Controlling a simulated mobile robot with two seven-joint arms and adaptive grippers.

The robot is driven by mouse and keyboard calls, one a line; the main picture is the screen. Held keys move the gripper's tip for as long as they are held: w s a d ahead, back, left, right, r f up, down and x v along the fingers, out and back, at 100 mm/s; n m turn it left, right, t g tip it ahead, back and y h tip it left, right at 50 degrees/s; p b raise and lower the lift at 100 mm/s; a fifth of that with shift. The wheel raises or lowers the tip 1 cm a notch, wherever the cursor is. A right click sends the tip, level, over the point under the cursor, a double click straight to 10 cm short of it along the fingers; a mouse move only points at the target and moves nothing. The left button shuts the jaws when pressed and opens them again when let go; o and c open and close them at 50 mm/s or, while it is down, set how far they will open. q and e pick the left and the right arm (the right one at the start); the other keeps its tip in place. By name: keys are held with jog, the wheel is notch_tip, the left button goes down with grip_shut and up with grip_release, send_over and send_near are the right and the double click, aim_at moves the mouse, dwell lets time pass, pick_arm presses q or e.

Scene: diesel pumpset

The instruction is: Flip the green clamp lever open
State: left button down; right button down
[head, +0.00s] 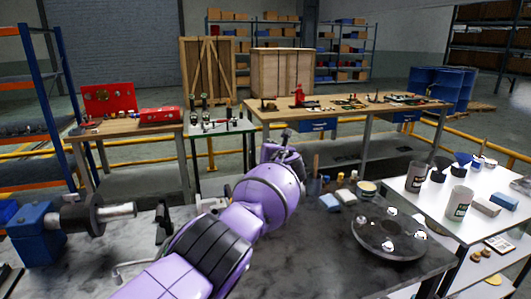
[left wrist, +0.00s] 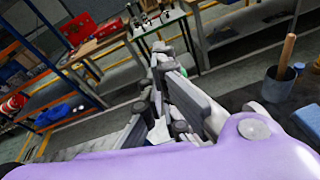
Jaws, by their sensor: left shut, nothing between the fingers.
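My left gripper (head: 287,137) is at the end of the purple arm, above the far edge of the dark bench. In the left wrist view its fingers (left wrist: 160,55) are together with nothing between them. A small green patch (left wrist: 184,72) shows just right of the fingers in that view. It may be part of the green clamp lever, but it is mostly hidden behind the gripper, so its position and any contact cannot be told. I cannot make out the lever in the head view, where my arm covers the middle of the bench. My right gripper is not in view.
A round metal disc (head: 388,236) lies on the bench at right. A blue machine (head: 36,238) with a steel shaft stands at left. A tin (head: 367,188) and a light-blue block (head: 330,202) sit near the far edge. A white table (head: 470,226) with cups is at right.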

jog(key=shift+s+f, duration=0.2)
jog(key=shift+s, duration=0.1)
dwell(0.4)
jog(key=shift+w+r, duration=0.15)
